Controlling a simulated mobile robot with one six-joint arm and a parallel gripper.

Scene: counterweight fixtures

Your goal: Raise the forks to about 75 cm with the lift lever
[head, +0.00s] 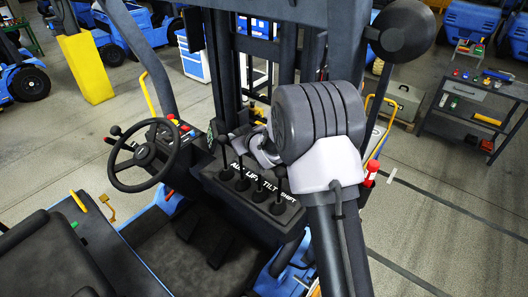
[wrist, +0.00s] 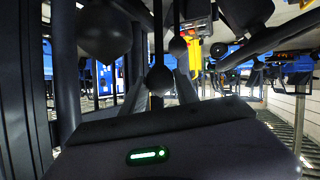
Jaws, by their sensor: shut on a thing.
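The lift lever (head: 239,167) stands in a row of black levers on the dark console, by the white LIFT label. My gripper (head: 246,142) reaches over the console from the right, above the tilt lever (head: 261,183) and shift lever (head: 279,190). In the wrist view my gripper (wrist: 160,82) is shut, its two grey fingers on either side of a lever with a round black knob (wrist: 158,79). By its place in the row this looks like the lift lever. The aux lever (head: 225,158) stands to its left. The forks are not in view.
The steering wheel (head: 144,154) and seat (head: 55,262) are to the left. Dark mast posts (head: 286,60) rise behind the levers. A grey workbench (head: 478,97) with tools stands at the right. Open grey floor (head: 450,210) lies on the right.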

